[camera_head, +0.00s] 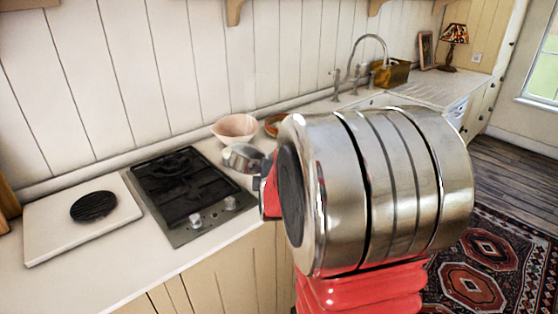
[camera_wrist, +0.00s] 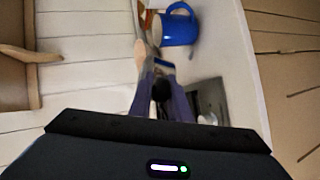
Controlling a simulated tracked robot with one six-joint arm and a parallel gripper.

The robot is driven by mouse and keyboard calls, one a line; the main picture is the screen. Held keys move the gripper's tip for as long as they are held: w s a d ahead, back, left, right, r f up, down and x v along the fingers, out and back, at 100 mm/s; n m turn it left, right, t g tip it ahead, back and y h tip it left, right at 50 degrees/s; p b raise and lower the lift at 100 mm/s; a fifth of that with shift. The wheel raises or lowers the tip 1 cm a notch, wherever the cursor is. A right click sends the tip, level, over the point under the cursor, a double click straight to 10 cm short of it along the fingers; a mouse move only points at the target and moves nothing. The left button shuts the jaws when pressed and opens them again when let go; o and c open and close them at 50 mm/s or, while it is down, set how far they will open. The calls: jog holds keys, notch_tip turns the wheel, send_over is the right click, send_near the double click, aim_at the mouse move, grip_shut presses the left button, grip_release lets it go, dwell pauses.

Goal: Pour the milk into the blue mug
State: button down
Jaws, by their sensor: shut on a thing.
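A shiny silver metal jug (camera_head: 243,157) is beside the right end of the stove in the head view, at the end of my arm. My gripper (camera_wrist: 162,95) is shut on it, though its fingers are mostly hidden behind my arm in the head view. In the wrist view only a small part of the jug shows beyond the fingers. The blue mug (camera_wrist: 177,27) is on the counter ahead of the fingers in the wrist view, its handle toward the top. My arm hides it in the head view. No milk can be seen.
A black stove (camera_head: 188,190) and a white board (camera_head: 60,225) with a dark round thing (camera_head: 93,206) lie to the left. A pale pink bowl (camera_head: 236,128) and an orange-brown bowl (camera_head: 273,126) stand behind the jug. A tap (camera_head: 372,42) is farther right.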

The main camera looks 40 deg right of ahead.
jog(key=shift+w+a+f+n+h+b, duration=0.3)
jog(key=shift+a+n, duration=0.2)
jog(key=shift+a, duration=0.25)
jog(key=shift+w+a+f+n+h+b, duration=0.15)
jog(key=shift+a+f+n+h+b, duration=0.15)
jog(key=shift+a+f+n, duration=0.35)
jog(key=shift+w+a+f+n+h+b, duration=0.2)
jog(key=shift+a+n+h, duration=0.2)
jog(key=shift+a, duration=0.45)
dwell(1.8)
